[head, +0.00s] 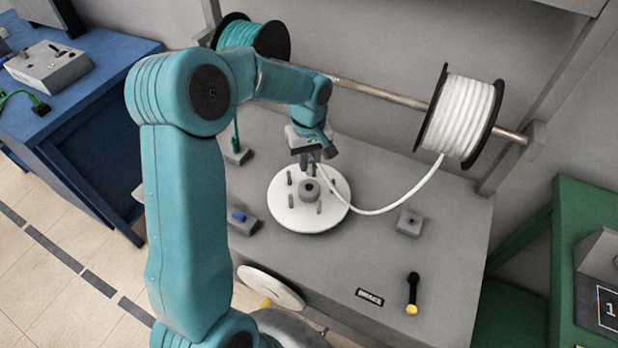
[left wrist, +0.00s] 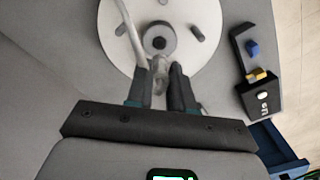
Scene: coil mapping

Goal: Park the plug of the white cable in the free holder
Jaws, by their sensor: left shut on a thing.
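My left gripper (head: 309,165) is over the white disc, shut on the plug of the white cable. In the left wrist view the pale plug (left wrist: 160,64) sits between the fingertips (left wrist: 159,83), beside the grey hub (left wrist: 159,41). The white cable (head: 395,207) sags from the white spool (head: 462,115) to the gripper; it also shows in the left wrist view (left wrist: 130,32). A grey holder block (head: 409,223) stands empty to the right of the disc. Another block (head: 238,157) at the left has the teal cable at it. My right gripper is not in view.
The white disc (head: 285,218) carries several upright grey pegs. The grey bench between disc and empty holder is clear except for the cable.

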